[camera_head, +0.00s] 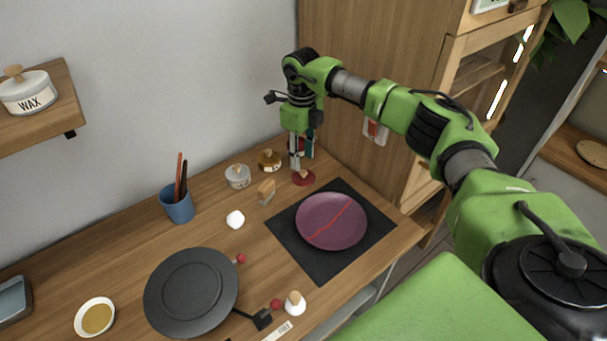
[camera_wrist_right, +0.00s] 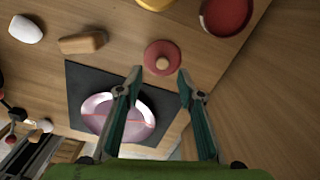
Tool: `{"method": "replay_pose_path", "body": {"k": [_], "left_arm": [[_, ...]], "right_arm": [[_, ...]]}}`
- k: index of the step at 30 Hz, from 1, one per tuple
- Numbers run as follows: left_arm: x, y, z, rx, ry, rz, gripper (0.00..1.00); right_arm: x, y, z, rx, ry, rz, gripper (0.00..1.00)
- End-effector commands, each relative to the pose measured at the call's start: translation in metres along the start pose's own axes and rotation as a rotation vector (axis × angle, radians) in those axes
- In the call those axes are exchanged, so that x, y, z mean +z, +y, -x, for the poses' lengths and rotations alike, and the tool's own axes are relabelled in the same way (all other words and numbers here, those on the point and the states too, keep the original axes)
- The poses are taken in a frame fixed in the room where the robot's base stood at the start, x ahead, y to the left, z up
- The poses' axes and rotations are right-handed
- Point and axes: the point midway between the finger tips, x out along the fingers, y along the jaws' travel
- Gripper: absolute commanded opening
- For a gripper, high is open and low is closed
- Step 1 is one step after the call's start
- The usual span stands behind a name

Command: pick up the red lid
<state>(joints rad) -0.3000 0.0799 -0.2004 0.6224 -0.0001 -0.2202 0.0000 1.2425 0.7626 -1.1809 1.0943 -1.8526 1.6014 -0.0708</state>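The red lid (camera_head: 304,178) is a small disc with a wooden knob, lying on the wooden worktop near the back, just beyond the black mat. In the right wrist view the lid (camera_wrist_right: 150,54) lies flat just past my fingertips, with its knob near the line between them. My right gripper (camera_head: 297,166) points down above the lid; in its wrist view the gripper (camera_wrist_right: 159,73) has its fingers apart and nothing between them. In the head view the fingers partly cover the lid. My left gripper is not in view.
A purple plate with a red seam (camera_head: 332,222) lies on the black mat (camera_head: 350,262). A wooden block (camera_head: 266,192) and a white lump (camera_head: 235,219) are left of the lid. An open red pot (camera_wrist_right: 226,14) stands close by. A cabinet wall (camera_head: 372,75) rises at the right.

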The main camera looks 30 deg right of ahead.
Motion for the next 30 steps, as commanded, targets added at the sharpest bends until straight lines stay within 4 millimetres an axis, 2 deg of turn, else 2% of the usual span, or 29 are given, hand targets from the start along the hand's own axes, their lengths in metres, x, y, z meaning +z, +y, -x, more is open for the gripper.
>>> {"method": "replay_pose_path", "body": {"k": [5,10,15,23,27,30], "left_arm": [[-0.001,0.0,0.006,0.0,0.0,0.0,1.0],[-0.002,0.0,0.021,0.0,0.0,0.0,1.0],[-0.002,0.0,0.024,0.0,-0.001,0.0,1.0],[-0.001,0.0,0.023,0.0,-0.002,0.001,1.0],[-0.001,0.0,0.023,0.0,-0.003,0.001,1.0],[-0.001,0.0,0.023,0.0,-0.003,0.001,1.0]], "right_arm": [[-0.001,-0.001,-0.01,0.001,0.002,-0.001,0.35],[-0.003,-0.004,-0.034,0.002,0.003,-0.001,0.35],[-0.003,-0.005,-0.055,0.001,0.001,-0.001,0.35],[-0.002,-0.005,-0.059,0.0,-0.001,0.0,0.35],[-0.002,-0.005,-0.058,0.0,-0.001,0.0,0.03],[-0.002,-0.005,-0.058,0.0,-0.001,0.0,0.03]]}}
